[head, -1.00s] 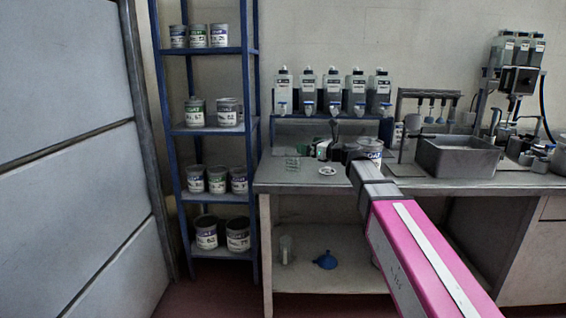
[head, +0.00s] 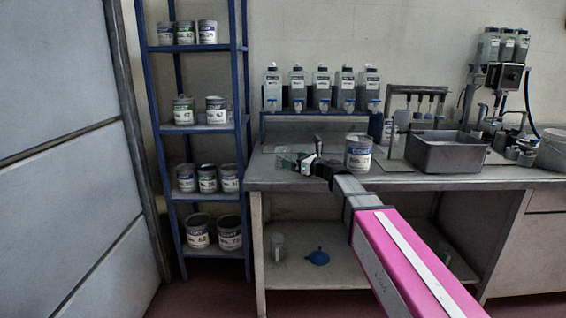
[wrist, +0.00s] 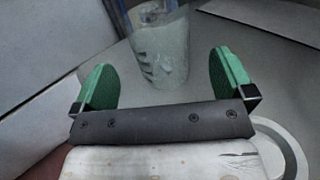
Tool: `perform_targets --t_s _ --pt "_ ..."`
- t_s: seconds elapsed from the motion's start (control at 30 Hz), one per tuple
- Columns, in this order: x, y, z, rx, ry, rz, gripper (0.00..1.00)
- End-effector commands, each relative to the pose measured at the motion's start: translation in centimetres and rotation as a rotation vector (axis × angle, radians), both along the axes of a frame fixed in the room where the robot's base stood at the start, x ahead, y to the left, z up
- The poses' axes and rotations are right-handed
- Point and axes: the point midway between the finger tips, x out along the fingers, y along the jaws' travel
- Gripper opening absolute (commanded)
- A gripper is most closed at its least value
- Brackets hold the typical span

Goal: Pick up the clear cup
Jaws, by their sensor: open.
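The clear cup (wrist: 162,50) stands on the grey bench top at the top middle of the wrist view, with dark markings on its side. My gripper (wrist: 163,78) is open, its green-padded fingers to the left and right of the cup's lower part in the picture. A gap shows on each side, and nothing is held. In the head view my gripper (head: 293,161) is low over the left part of the bench. The cup there is small and blends with the green fingers.
A labelled paint can (head: 358,153) stands on the bench (head: 415,181) right of my gripper. A grey basin (head: 446,155) is farther right. Several dispenser bottles (head: 321,90) line the back. A blue rack (head: 206,130) holds cans at left. A blue funnel (head: 317,257) lies on the lower shelf.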

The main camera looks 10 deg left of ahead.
Motion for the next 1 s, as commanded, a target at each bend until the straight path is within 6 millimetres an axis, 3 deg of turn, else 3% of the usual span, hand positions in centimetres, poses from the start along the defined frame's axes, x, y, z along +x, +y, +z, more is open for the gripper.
perform_targets --t_s 0.3,0.6,0.63,0.7,0.8,1.0 --pt "2.3 4.3 0.0 0.000 0.000 0.001 1.00" --pt "2.4 5.0 0.0 0.000 0.000 -0.001 1.00" --pt "2.4 5.0 0.0 0.000 0.000 -0.001 0.97" --pt "2.4 5.0 0.0 0.000 0.000 -0.001 0.74" --pt "2.4 4.9 0.0 0.000 0.000 -0.001 0.48" --pt "2.4 4.9 0.0 0.000 0.000 0.000 0.48"
